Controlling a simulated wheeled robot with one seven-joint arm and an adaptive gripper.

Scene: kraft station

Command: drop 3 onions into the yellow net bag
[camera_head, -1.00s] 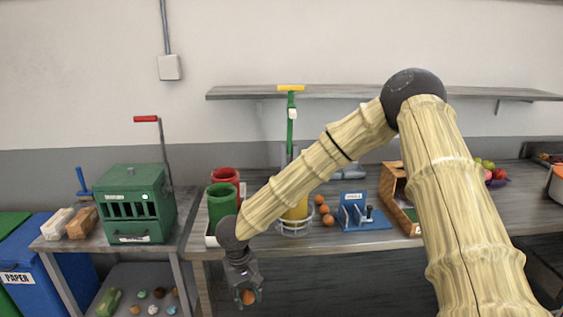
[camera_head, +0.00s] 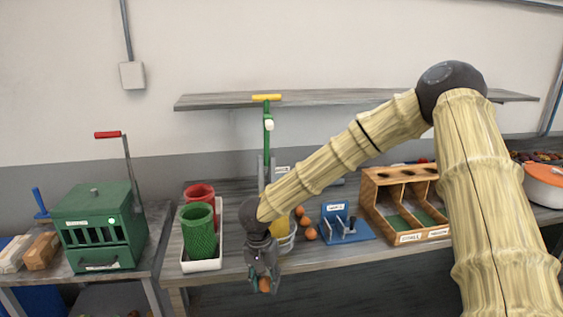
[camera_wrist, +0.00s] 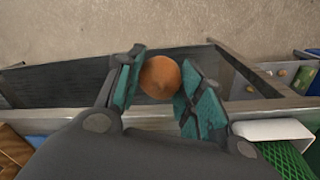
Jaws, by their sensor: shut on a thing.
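My gripper (camera_head: 263,283) is shut on an orange-brown onion (camera_head: 264,285), held in front of the table's front edge. In the wrist view the onion (camera_wrist: 160,77) sits between the teal finger pads. The yellow net (camera_head: 281,233) shows only in part, in a round holder on the table, behind my wrist; its opening is hidden. Several loose orange-brown balls that look like onions (camera_head: 310,234) lie on the table just right of it.
A white tray (camera_head: 203,266) holds a green net roll (camera_head: 200,232) and a red one (camera_head: 199,193), left of the holder. A blue stand (camera_head: 345,224) and a wooden compartment bin (camera_head: 402,205) stand to the right. A shelf (camera_head: 340,99) runs above.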

